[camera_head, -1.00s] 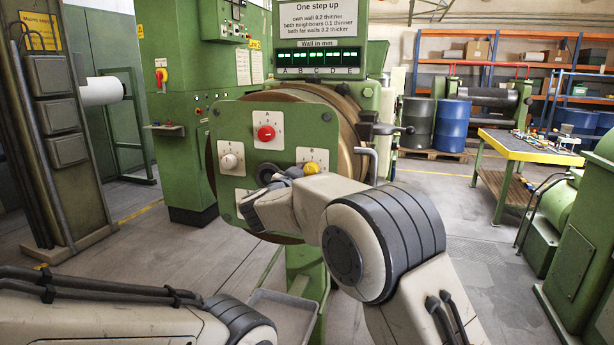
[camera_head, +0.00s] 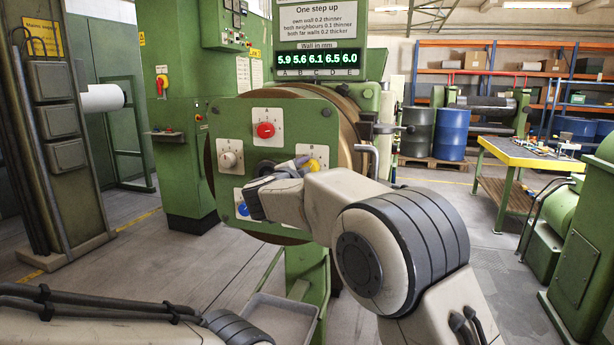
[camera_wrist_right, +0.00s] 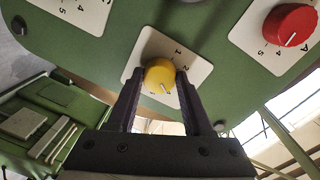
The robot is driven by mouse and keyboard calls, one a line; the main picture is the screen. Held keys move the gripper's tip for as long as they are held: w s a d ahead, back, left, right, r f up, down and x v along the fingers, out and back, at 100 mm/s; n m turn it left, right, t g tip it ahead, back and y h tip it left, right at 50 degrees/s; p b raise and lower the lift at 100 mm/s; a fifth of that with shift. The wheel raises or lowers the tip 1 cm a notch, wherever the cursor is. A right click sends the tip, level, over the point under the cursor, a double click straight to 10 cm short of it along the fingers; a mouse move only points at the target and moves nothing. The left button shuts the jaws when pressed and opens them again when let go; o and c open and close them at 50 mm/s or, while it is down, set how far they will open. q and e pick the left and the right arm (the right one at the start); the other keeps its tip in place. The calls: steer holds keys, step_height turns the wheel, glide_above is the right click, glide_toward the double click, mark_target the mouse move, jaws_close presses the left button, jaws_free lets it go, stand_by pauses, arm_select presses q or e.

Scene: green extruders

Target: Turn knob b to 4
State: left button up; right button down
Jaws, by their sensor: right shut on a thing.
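The red knob (camera_head: 265,130), marked A, is above left. My left gripper is out of view.
A white knob (camera_head: 228,159) and a blue knob (camera_head: 243,209) are on the panel's left side. The lit display (camera_head: 318,60) reads 5.9, 5.6, 6.1, 6.5, 6.0 over A to E. A bent metal handle (camera_head: 371,160) stands right of the panel.

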steer(key=shift+m, duration=0.6)
steer(key=shift+b, duration=0.3)
steer(key=shift+c, duration=1.5)
jaws_free()
steer(key=shift+s, duration=0.1)
steer(key=b+v, duration=0.1)
steer(key=v, duration=0.9)
steer(key=shift+s+b, duration=0.2)
steer(key=shift+b, duration=0.15)
